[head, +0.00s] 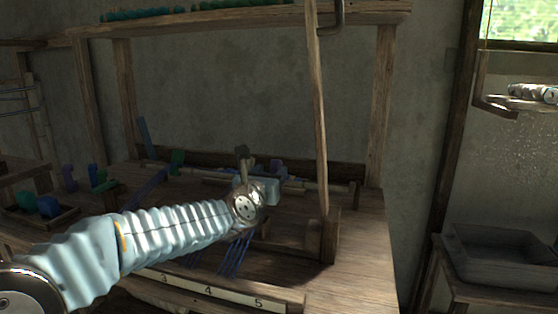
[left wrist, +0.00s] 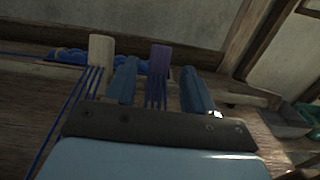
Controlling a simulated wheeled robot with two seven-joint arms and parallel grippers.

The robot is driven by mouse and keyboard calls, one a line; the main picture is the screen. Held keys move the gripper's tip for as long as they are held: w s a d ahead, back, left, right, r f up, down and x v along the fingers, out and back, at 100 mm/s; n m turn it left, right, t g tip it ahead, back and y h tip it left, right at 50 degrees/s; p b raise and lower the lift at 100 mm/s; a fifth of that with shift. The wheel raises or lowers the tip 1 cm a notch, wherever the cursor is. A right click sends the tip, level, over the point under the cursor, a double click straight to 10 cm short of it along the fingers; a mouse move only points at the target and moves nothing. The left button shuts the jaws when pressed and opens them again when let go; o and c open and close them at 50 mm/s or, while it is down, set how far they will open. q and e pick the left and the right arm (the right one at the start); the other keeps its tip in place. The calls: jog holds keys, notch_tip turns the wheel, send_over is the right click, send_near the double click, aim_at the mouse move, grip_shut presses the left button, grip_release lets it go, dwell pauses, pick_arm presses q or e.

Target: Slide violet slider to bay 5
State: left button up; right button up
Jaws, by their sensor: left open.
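The violet slider (left wrist: 159,61) stands upright in the left wrist view, with blue cords hanging below it. It shows between the two blue fingers of my left gripper (left wrist: 159,88), which is open with a gap on both sides of the slider. I cannot tell how deep the slider sits between the fingers. In the head view my left gripper (head: 270,182) is over the middle of the loom and hides most of what is behind it. A numbered strip (head: 230,295) on the loom's front beam shows 3, 4 and 5; bay 5 is at its right end.
A pale slider (left wrist: 101,52) with blue cords stands just left of the left finger in the left wrist view. A wooden post (head: 318,120) rises right of my gripper. Left are a small tray (head: 35,222) with coloured pieces and a green piece (head: 177,157).

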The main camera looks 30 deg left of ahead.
aim_at(279, 164)
pick_arm(q)
jog(key=p+x, duration=0.2)
jog(key=x, duration=0.5)
jog(key=shift+w+a, duration=0.1)
jog(key=shift+w, duration=0.1)
grip_shut()
